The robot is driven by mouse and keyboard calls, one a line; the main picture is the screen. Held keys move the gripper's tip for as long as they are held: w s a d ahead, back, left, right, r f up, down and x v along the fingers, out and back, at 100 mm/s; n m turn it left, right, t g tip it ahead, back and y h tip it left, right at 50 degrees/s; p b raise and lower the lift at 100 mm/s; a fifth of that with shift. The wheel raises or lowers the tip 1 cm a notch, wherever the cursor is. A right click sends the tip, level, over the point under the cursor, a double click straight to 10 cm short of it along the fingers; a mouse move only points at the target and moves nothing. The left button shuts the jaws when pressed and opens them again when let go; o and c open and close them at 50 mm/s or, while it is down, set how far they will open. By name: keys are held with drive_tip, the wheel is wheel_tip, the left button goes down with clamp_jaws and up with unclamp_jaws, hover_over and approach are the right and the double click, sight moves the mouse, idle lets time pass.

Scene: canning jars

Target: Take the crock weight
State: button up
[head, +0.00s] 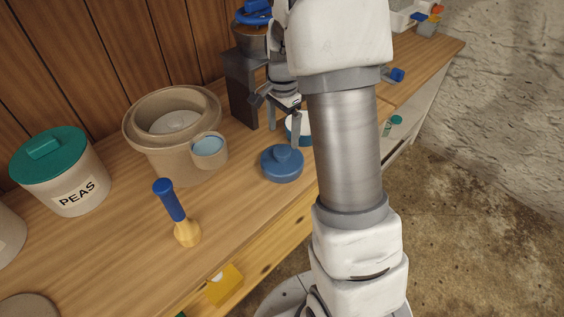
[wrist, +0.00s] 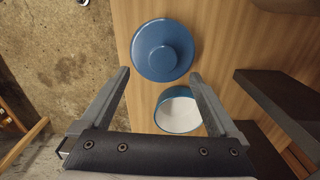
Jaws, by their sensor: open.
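A round blue knobbed piece (head: 282,164) lies flat on the wooden counter. In the wrist view the blue piece (wrist: 150,53) shows from above, just beyond and between my fingertips. A beige crock (head: 160,147) stands to its left with a pale round disc (head: 180,121) inside. I cannot tell for certain which of the two is the crock weight. My gripper (head: 284,134) is open and empty, pointing down behind the blue piece.
A blue bowl with a white inside (wrist: 178,110) stands close by the right finger. A dark stand (head: 241,90) rises behind my gripper. The counter's front edge is near.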

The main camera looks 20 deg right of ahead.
sight(282, 150)
drive_tip(key=f, duration=0.5)
drive_tip(key=f+b, duration=0.1)
drive_tip(key=f, duration=0.1)
drive_tip(key=shift+w+f, duration=0.15)
drive_tip(key=shift+w, duration=0.1)
drive_tip(key=shift+c, duration=0.2)
clamp_jaws()
